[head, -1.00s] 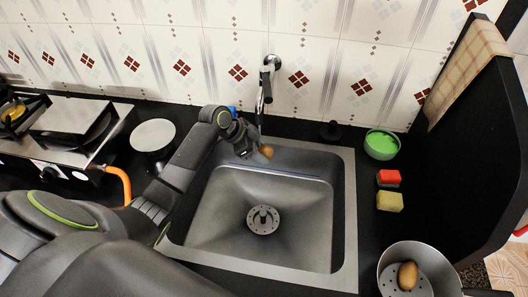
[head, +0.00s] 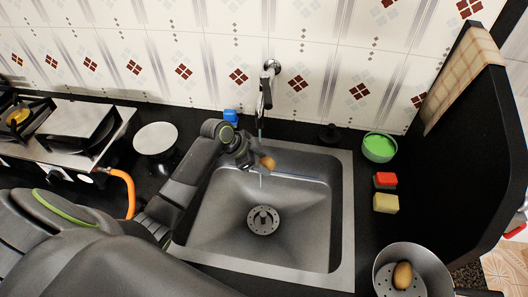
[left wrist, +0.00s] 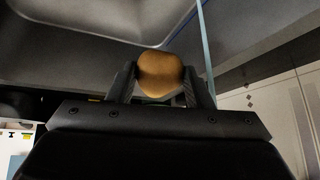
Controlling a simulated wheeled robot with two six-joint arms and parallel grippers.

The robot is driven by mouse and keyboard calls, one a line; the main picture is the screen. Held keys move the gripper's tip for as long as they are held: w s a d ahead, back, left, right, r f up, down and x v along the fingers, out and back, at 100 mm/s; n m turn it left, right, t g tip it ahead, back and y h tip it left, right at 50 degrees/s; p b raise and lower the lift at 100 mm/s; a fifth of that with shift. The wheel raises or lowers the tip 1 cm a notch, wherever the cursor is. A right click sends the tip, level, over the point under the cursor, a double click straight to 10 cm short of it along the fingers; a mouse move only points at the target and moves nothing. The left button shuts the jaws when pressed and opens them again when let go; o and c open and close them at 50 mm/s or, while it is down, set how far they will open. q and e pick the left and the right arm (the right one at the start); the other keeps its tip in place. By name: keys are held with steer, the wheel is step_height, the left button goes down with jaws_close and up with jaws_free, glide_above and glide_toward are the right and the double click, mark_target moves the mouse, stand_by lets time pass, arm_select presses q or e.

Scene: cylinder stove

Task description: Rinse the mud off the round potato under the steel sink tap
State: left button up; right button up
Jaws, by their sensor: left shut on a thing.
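The round potato (head: 268,163) is yellow-brown and held over the back part of the steel sink (head: 345,215). My left gripper (head: 258,164) is shut on it. In the left wrist view the potato (left wrist: 160,74) sits between the two fingertips (left wrist: 160,84), and the side I see looks mostly smooth, with darker brown shading; I cannot tell whether that is mud. The steel tap (head: 266,88) is on the wall above. A thin bluish water stream (head: 261,128) falls from it beside the potato; the wrist view shows the stream (left wrist: 206,45) just right of it. My right gripper is out of view.
Another potato (head: 402,275) lies in a metal colander (head: 440,277) at front right. Right of the sink are a green bowl (head: 380,147), a red sponge (head: 385,180) and a yellow sponge (head: 386,203). A stove (head: 85,130) and white disc (head: 155,138) are left.

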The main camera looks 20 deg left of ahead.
arm_select(q)
steer(key=shift+s+d+p, duration=0.2)
steer(key=shift+s+p, duration=0.25)
steer(key=shift+s, duration=0.3)
steer(key=shift+s+d+p, duration=0.2)
steer(key=shift+s+p, duration=0.2)
steer(key=shift+s, duration=0.4)
steer(key=shift+s+d+p, duration=0.2)
steer(key=shift+s+p, duration=0.25)
steer(key=shift+s, duration=0.3)
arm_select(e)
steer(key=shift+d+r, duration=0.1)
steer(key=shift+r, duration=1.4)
arm_select(q)
steer(key=s+d+r+p, duration=0.1)
steer(key=s+r+p, duration=0.3)
steer(key=p, duration=0.2)
steer(key=shift+s+d, duration=0.15)
steer(key=shift+s, duration=0.25)
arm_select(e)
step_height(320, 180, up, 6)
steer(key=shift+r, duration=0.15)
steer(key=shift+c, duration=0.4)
